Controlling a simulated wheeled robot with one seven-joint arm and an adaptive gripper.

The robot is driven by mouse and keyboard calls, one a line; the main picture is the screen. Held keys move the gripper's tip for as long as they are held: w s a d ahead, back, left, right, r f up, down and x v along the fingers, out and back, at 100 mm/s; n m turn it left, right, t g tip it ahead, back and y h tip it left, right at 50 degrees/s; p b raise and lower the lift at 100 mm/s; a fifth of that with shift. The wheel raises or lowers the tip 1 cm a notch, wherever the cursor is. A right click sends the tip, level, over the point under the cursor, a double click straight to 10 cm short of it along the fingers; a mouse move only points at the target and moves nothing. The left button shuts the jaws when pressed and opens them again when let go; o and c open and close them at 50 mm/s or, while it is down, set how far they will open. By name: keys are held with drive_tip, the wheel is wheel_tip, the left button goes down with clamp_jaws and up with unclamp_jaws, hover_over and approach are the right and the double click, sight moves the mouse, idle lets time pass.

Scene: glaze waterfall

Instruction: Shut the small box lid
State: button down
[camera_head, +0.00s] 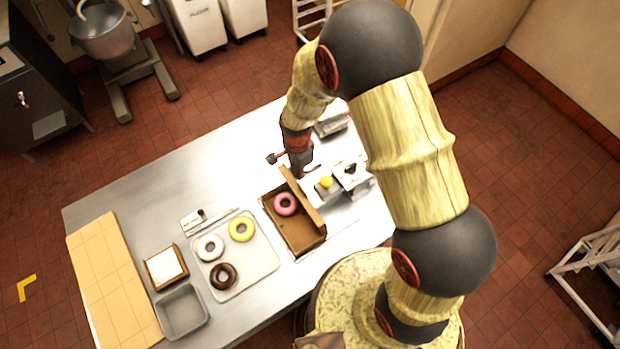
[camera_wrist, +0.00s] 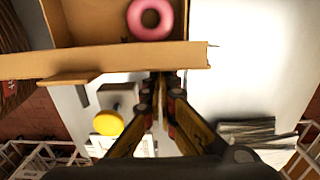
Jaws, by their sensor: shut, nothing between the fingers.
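The small brown box (camera_head: 284,232) is open on the metal table, with a pink ring donut (camera_head: 285,204) inside. Its lid (camera_head: 302,200) stands raised along the box's right side. In the wrist view, the lid (camera_wrist: 110,62) crosses the upper part as a tan strip, with the box's inside and the donut (camera_wrist: 150,18) beyond it. My gripper (camera_head: 299,172) is by the lid's far end. Its fingers (camera_wrist: 160,85) are shut and empty, on the outer side of the lid. Their tips come close to the lid or touch it; I cannot tell which.
Left of the box is a tray (camera_head: 262,262) with white, yellow and chocolate donuts. A yellow round item (camera_head: 326,182) and a metal device (camera_head: 352,174) stand right of the lid. A small box (camera_head: 166,267), a grey pan (camera_head: 182,311) and a wooden board (camera_head: 112,285) are at left.

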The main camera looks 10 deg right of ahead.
sight(287, 176)
drive_tip(key=shift+s+a, duration=0.3)
drive_tip(key=shift+a, duration=0.4)
drive_tip(key=shift+s+a, duration=0.3)
drive_tip(key=shift+a, duration=0.4)
drive_tip(key=shift+s+a, duration=0.3)
drive_tip(key=shift+a, duration=0.4)
drive_tip(key=shift+r, duration=0.1)
drive_tip(key=shift+r+p, duration=1.5)
drive_tip(key=shift+r, duration=1.45)
